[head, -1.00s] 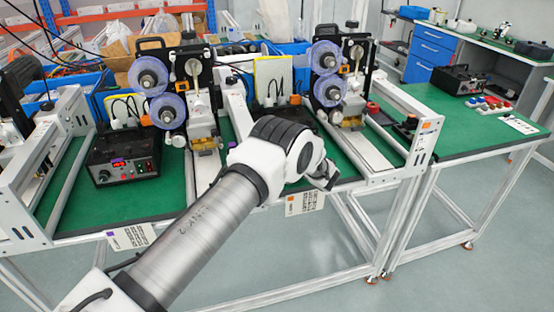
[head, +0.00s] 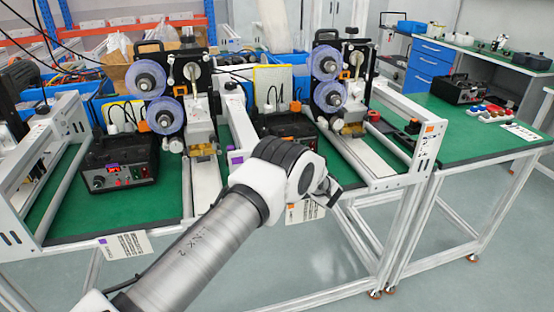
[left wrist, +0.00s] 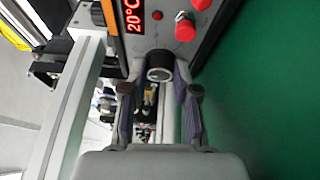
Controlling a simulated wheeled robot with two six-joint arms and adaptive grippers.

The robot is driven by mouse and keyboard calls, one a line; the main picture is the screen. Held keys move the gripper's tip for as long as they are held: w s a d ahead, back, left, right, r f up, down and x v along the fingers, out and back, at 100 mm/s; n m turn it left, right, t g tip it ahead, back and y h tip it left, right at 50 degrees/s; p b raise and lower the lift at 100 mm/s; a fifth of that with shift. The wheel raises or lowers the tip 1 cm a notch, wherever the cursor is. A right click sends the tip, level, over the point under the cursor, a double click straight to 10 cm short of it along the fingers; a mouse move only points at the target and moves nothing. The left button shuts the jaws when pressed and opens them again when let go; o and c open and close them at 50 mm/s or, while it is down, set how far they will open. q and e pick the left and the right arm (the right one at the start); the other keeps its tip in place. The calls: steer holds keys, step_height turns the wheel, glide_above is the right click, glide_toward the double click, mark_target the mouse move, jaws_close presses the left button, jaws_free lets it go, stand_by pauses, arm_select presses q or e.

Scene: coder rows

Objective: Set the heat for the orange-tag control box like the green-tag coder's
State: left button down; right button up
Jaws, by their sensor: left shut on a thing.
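The orange-tag control box (left wrist: 172,42) fills the top of the left wrist view. It has an orange tag (left wrist: 109,15), a red display (left wrist: 134,15) reading 20°C sideways, red buttons and a dark round knob (left wrist: 159,66). My left gripper (left wrist: 160,75) is shut on the knob, one finger on each side. In the head view the same black box (head: 287,124) stands behind my left arm, which hides its front; my left gripper (head: 326,190) shows only partly there. No green tag can be made out. My right gripper is not in view.
A purple-tag control box (head: 120,163) with a lit red display stands on the green bench at left. Two coders with purple reels (head: 166,115) (head: 330,96) stand behind. Metal rails (head: 405,180) flank them. Another black box (head: 460,88) is on the right bench.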

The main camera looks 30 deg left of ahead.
arm_select(q)
steer(key=shift+r, duration=0.1)
steer(key=c, duration=0.9)
jaws_free()
steer(key=shift+a, duration=0.1)
steer(key=shift+o, duration=0.2)
